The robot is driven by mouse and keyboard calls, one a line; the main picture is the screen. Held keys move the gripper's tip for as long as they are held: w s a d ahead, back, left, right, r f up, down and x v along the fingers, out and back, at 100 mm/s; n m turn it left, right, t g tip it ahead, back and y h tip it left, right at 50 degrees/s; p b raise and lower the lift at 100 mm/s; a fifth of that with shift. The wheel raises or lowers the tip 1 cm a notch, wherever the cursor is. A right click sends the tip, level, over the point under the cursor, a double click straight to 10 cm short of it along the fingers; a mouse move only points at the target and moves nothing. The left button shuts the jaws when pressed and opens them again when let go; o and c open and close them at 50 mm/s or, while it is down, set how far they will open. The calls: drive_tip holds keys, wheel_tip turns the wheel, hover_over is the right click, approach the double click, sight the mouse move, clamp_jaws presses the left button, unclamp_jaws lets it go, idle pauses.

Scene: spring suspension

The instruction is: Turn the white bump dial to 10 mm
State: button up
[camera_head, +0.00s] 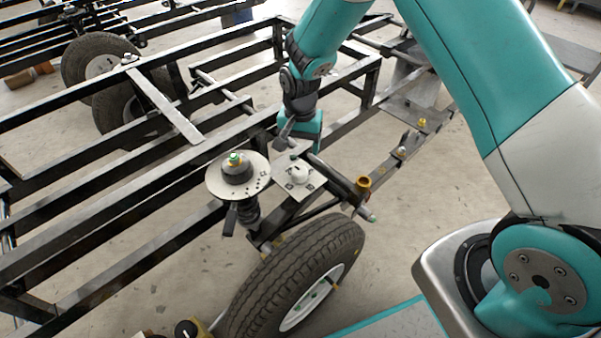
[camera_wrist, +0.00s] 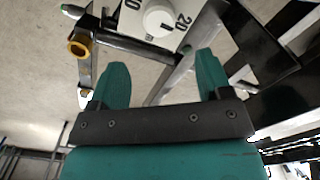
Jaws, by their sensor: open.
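The white bump dial (camera_head: 299,173) is a round knob on a pale square plate (camera_head: 289,187), beside the top of the spring strut. In the wrist view the dial (camera_wrist: 159,20) is near the top edge, partly cut off. A dark pointer mark shows on its lower right side, on the side of a printed "20"; the exact reading cannot be told. Another number is partly visible to its left. My gripper (camera_wrist: 162,76) is open and empty, its two teal fingers apart and not touching the dial. In the head view my gripper (camera_head: 302,130) is just behind the dial plate.
The spring strut (camera_head: 248,213) with its round top plate (camera_head: 220,188) stands left of the dial. A brass-coloured bushing (camera_head: 363,184) sits on a bar to the right. A tyre (camera_head: 300,275) is below in front. Black frame rails surround the area.

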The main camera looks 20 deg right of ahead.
sight(300, 169)
wheel_tip(300, 169, down, 10)
drive_tip(key=b, duration=0.2)
drive_tip(key=shift+b, duration=0.3)
drive_tip(key=shift+c, duration=0.4)
drive_tip(key=c, duration=0.8)
drive_tip(key=shift+c, duration=0.2)
